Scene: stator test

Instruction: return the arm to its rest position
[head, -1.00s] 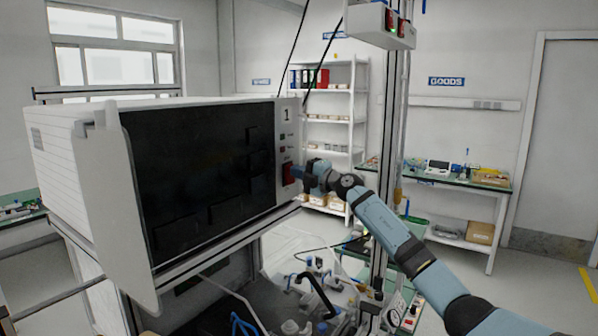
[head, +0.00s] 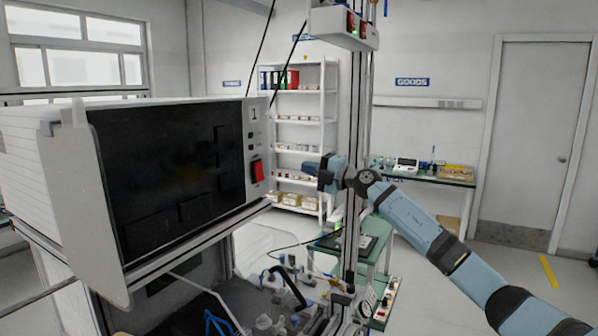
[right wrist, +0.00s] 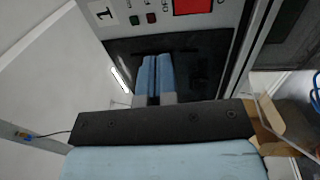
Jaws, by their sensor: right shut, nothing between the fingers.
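My right arm comes in from the lower right of the head view. Its gripper (head: 309,168) is apart from the test machine (head: 170,175), to the right of its panel. The red switch (head: 257,171) on the panel marked 1 shows uncovered, and it also shows at the top of the right wrist view (right wrist: 193,5). In the wrist view the blue fingers (right wrist: 155,78) lie side by side, shut and empty, before the machine's dark glossy front. My left gripper is not in view.
A metal post (head: 353,150) with a switch box (head: 343,27) stands close to the right arm. Below are fittings and hoses (head: 290,290). A shelf (head: 298,130) and a green-topped bench (head: 430,180) stand behind.

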